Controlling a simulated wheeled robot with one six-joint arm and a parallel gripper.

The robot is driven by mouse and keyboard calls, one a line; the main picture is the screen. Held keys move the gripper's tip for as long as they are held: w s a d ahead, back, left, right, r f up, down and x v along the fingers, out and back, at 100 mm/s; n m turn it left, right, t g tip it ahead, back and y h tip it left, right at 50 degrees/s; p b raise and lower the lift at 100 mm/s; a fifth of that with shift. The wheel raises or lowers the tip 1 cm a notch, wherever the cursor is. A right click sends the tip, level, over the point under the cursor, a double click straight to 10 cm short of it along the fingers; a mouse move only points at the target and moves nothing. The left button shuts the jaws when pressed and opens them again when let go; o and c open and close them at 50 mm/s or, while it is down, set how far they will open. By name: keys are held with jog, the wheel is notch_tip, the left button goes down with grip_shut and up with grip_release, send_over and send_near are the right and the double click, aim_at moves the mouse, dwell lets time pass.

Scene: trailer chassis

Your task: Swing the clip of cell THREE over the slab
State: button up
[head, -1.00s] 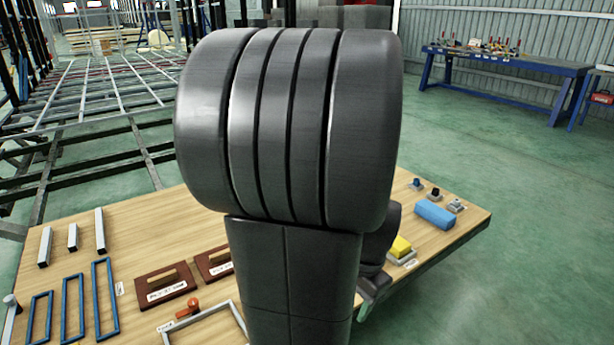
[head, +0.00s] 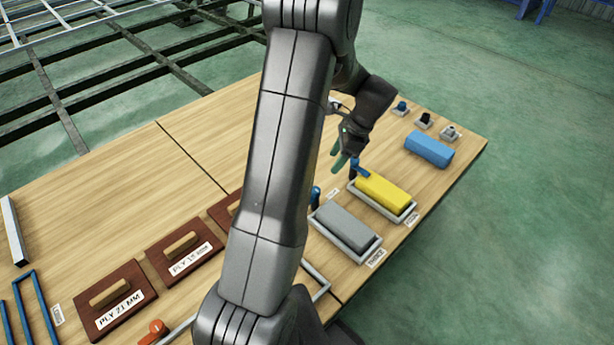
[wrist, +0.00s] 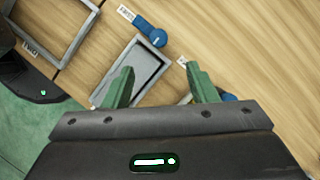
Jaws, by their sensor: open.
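Cell THREE is a light grey tray (head: 372,260) holding a grey slab (head: 347,226), right of my arm in the head view. Its blue clip (head: 315,196) stands at the slab's far end, partly hidden by my arm.
A yellow slab (head: 383,192) lies in cell FOUR, with a blue clip (head: 359,170) beside my fingers. A blue block (head: 429,149) and several small knobbed parts stand at the right table edge. Plywood boards (head: 110,298) with handles lie left. An empty frame (wrist: 75,50) shows beside THREE.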

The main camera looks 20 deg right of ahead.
aim_at(317, 190)
jog(key=b+x, duration=0.3)
jog(key=x, duration=1)
jog(key=shift+s+a+f+b, duration=0.1)
jog(key=shift+s+f+b, duration=0.05)
jog(key=shift+b, duration=0.15)
jog(key=c, duration=1)
jog(key=shift+o, duration=0.2)
